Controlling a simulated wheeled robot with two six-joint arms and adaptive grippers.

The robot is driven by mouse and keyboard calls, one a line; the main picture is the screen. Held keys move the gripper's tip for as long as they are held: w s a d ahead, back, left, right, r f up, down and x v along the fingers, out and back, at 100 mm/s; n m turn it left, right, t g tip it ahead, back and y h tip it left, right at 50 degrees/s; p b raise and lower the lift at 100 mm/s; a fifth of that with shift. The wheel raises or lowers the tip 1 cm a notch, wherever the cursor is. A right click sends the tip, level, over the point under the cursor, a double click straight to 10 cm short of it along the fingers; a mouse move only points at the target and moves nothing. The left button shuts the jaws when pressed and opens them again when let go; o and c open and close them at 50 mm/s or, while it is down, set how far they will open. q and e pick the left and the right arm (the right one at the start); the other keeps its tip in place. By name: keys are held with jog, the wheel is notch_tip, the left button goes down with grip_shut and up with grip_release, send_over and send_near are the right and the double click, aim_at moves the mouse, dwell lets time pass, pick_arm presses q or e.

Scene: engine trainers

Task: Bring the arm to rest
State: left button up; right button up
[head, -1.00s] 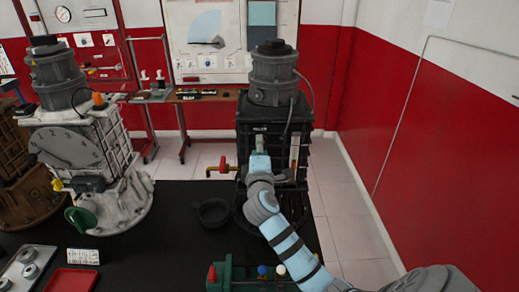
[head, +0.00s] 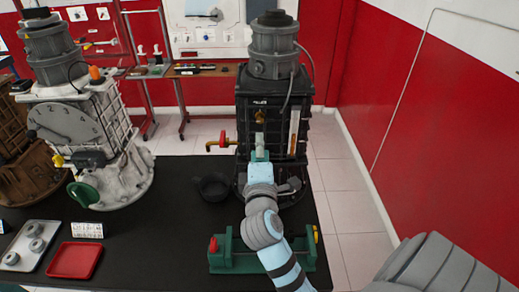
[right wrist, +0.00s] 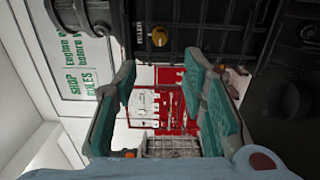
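My right gripper (head: 260,143) is in front of the black engine trainer (head: 243,125), seen from behind, at the end of my light blue arm. In the right wrist view its two teal fingers (right wrist: 160,75) stand apart with nothing between them. A yellow knob (head: 260,117) on the trainer's face is just above the gripper in the head view. It also shows beyond the fingertips in the right wrist view (right wrist: 159,37), apart from them. My left gripper is in neither view.
A red-handled tap (head: 222,142) sticks out left of the black trainer. A black bowl (head: 214,187), a green stand (head: 232,262) and a red tray (head: 75,260) are on the black table (head: 150,250). A white trainer (head: 115,150) stands left. Bare table lies between bowl and tray.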

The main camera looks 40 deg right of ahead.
jog(key=shift+w+d, duration=0.1)
jog(key=shift+w, duration=0.05)
jog(key=s+a+f+m+g+y, duration=0.25)
jog(key=s+f, duration=0.25)
jog(key=f, duration=0.3)
jog(key=s+a+f+m+g+y, duration=0.1)
jog(key=s+f+m+g+y, duration=0.25)
jog(key=s+f, duration=0.4)
jog(key=s+a+f+m+g+y, duration=0.4)
jog(key=s+a+f+g, duration=0.15)
jog(key=s+f, duration=0.55)
notch_tip(320, 180, down, 19)
jog(key=s+d+b, duration=0.1)
jog(key=s+b, duration=0.1)
jog(key=b, duration=0.1)
jog(key=s+f+g+b, duration=0.1)
jog(key=s+f+b, duration=0.1)
jog(key=s+f, duration=1.2)
notch_tip(320, 180, down, 3)
jog(key=shift+s+d+r+g+b, duration=0.1)
jog(key=shift+s+d+g+b, duration=0.15)
jog(key=shift+d+g+b, duration=0.15)
